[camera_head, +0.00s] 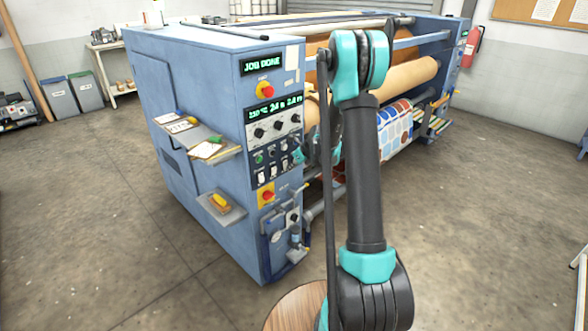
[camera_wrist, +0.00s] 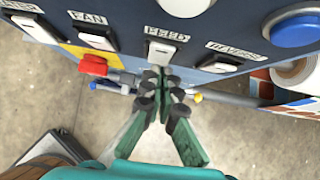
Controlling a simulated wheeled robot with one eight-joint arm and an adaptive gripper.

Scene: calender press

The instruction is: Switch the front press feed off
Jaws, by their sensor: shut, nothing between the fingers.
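In the wrist view, a white rocker switch (camera_wrist: 161,53) sits under the label FEED on the dark panel. I cannot tell which way it is tipped. My gripper (camera_wrist: 160,76) is shut and empty, its dark fingertips together just below the FEED switch in the picture. I cannot tell if they touch it. In the head view, the blue press (camera_head: 215,110) carries the control panel (camera_head: 270,165) on its near end. The gripper is partly hidden behind my arm at the panel's right side, and the FEED switch is not clear there.
The FAN switch (camera_wrist: 97,40) and another white switch (camera_wrist: 219,67), apparently labelled REVERSE, flank FEED. A red button (camera_wrist: 93,65) sits on a yellow plate below FAN. A blue button (camera_wrist: 297,28) is at right. Small shelves (camera_head: 222,209) jut from the press. The display (camera_head: 262,64) reads JOB DONE.

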